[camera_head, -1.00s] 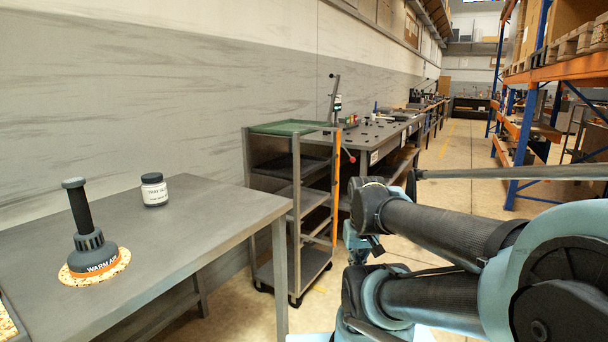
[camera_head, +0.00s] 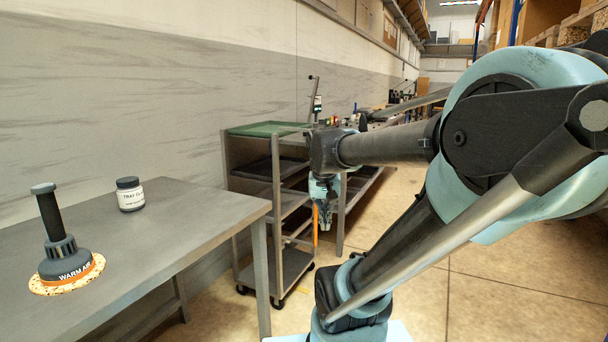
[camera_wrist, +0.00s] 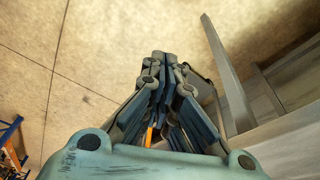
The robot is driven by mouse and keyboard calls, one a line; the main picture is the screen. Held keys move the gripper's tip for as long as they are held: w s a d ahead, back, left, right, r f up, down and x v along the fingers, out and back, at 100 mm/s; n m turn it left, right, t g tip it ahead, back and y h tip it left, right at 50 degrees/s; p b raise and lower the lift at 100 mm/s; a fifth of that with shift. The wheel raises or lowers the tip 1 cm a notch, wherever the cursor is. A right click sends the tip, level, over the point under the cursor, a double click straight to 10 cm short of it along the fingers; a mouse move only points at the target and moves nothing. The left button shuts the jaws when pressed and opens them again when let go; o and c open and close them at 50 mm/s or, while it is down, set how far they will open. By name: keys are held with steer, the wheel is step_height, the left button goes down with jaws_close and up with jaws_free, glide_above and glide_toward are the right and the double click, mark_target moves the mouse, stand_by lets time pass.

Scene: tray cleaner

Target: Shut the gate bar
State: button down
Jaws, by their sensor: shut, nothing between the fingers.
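The trolley (camera_head: 228,185) stands past the table, with a green top and several shelves behind its grey posts. An orange strip, which looks like the gate bar (camera_head: 315,238), hangs upright at the trolley's right front side; my gripper hides its upper part. My gripper (camera_head: 325,226) points down in front of the trolley's right side, shut and empty. In the wrist view a small orange piece (camera_wrist: 149,136) shows beside the closed fingers. I cannot tell whether the fingers touch the bar.
A grey table (camera_head: 160,230) fills the left front, with a warm air tool (camera_head: 66,262) on a speckled disc and a labelled jar (camera_head: 130,195). A workbench behind the trolley is partly hidden by my arm. Open floor (camera_head: 480,280) lies to the right.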

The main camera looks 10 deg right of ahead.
steer(key=w+a+r+m+h, duration=0.15)
steer(key=w+r, duration=0.35)
steer(key=w, duration=0.5)
steer(key=w+a+r+m, duration=0.3)
steer(key=w+r, duration=0.1)
steer(key=w, duration=0.5)
steer(key=w+a+r+m+h, duration=0.1)
steer(key=w+a+r+m, duration=0.3)
steer(key=w, duration=0.6)
steer(key=w+d+f+n, duration=0.1)
steer(key=w+d+f, duration=0.4)
steer(key=d+f, duration=0.3)
steer(key=shift+w+f+t, duration=0.2)
steer(key=shift+f+t, duration=0.15)
steer(key=shift+t, duration=0.05)
steer(key=shift+w+n, duration=0.1)
steer(key=shift+n, duration=0.35)
